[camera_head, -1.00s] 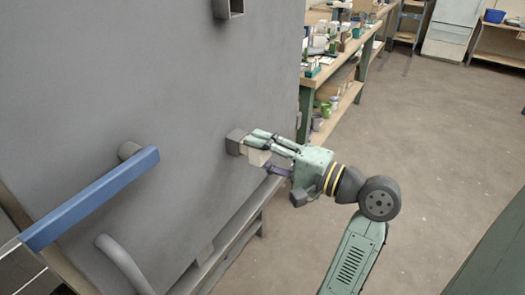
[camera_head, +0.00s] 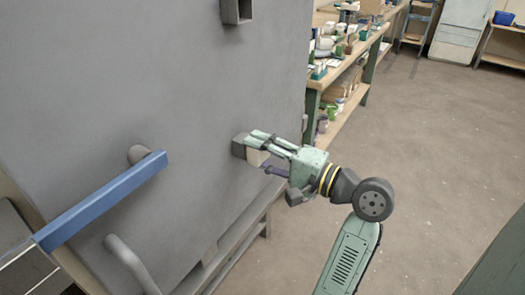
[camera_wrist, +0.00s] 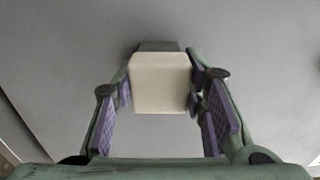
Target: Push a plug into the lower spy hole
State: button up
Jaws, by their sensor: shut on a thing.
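The plug (camera_head: 257,158) is a cream block with rounded edges. My gripper (camera_head: 268,150) is shut on it, one finger on each side, and holds it against the grey kiln wall's lower spy hole (camera_head: 240,146), a dark square collar. In the wrist view the plug (camera_wrist: 160,84) sits between the fingertips of my gripper (camera_wrist: 161,88), with the top of the lower spy hole (camera_wrist: 158,46) showing just behind it. The plug's front end is hidden, so how deep it sits inside the collar cannot be told.
An upper square spy hole (camera_head: 236,11) juts from the same grey wall (camera_head: 100,75). A blue handle bar (camera_head: 100,203) and a curved grey handle (camera_head: 130,262) stick out at lower left. A cluttered workbench (camera_head: 345,70) stands beyond. The floor at right is clear.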

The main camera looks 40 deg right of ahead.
jog(key=shift+w, duration=0.1)
jog(key=o, duration=1.3)
jog(key=shift+c, duration=0.2)
jog(key=shift+o, duration=0.6)
jog(key=shift+o, duration=0.6)
jog(key=p+v, duration=0.2)
jog(key=v, duration=0.6)
